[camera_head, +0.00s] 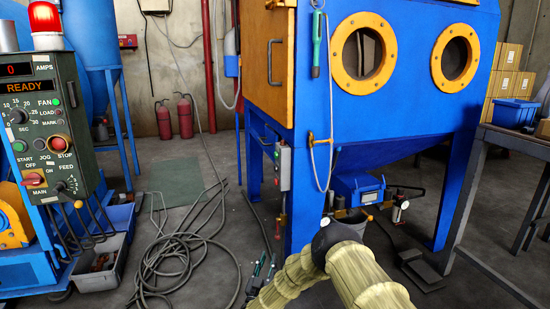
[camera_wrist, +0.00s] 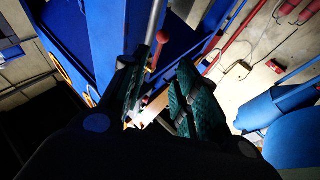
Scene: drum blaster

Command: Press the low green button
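The control panel (camera_head: 50,125) at the left of the head view has two green buttons. The lower one (camera_head: 19,146) is round, above the START label; the upper one (camera_head: 57,101) is beside FAN. A small grey switch box (camera_head: 284,168) on the blue cabinet's front leg also shows small coloured buttons, too small to tell apart surely. My gripper (camera_head: 260,280) is low in the head view, right of the panel and below the switch box, apart from both. In the wrist view my gripper (camera_wrist: 158,75) has its dark green fingers spread, with nothing seen between them.
The blue blast cabinet (camera_head: 400,110) stands behind my arm, with its orange door (camera_head: 268,55) at left. Black hoses (camera_head: 180,250) lie coiled on the floor. A grey bin (camera_head: 100,268) sits below the panel. A metal table (camera_head: 515,140) is at right.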

